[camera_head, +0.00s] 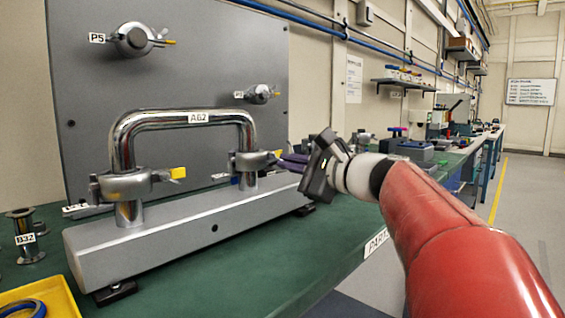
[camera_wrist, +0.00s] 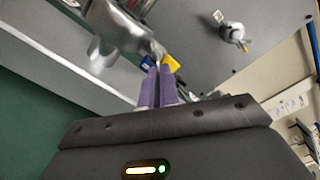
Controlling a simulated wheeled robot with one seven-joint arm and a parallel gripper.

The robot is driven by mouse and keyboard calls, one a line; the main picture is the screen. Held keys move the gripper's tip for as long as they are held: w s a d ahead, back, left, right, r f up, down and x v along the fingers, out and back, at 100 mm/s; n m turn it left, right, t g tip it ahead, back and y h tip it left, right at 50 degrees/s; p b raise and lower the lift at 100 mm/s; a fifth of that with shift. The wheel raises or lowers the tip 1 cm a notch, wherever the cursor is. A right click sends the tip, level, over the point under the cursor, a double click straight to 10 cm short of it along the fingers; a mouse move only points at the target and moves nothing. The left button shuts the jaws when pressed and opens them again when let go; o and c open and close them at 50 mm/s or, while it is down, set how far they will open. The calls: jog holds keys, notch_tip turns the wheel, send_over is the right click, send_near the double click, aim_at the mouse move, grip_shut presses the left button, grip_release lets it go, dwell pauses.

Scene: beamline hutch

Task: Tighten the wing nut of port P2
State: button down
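A bent chrome tube labelled A62 (camera_head: 185,121) stands on a grey metal base block (camera_head: 190,232), with a clamp at each foot. The right clamp (camera_head: 247,162) has a wing nut with a yellow tip (camera_head: 277,153); its tip also shows in the wrist view (camera_wrist: 172,63). The left clamp (camera_head: 125,186) has a similar yellow-tipped nut (camera_head: 178,172). My gripper (camera_head: 282,160) is at the right clamp. Its purple fingers (camera_wrist: 159,72) are together, with a thin gap, tips right beside the yellow tip. I see nothing clear between them. No P2 label is readable.
A grey upright panel (camera_head: 200,75) behind carries port P5 (camera_head: 133,39) and another clamped port (camera_head: 260,94). A flanged spool labelled B32 (camera_head: 27,240) and a yellow tray (camera_head: 62,290) are at left. The green bench (camera_head: 290,250) is clear in front of the block.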

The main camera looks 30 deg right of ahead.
jog(key=shift+d+f, duration=0.1)
jog(key=c, duration=1.9)
grip_release()
jog(key=shift+s, duration=0.15)
jog(key=v, duration=0.7)
jog(key=shift+s+d+b, duration=0.15)
jog(key=shift+s+b, duration=0.1)
jog(key=shift+b, duration=0.1)
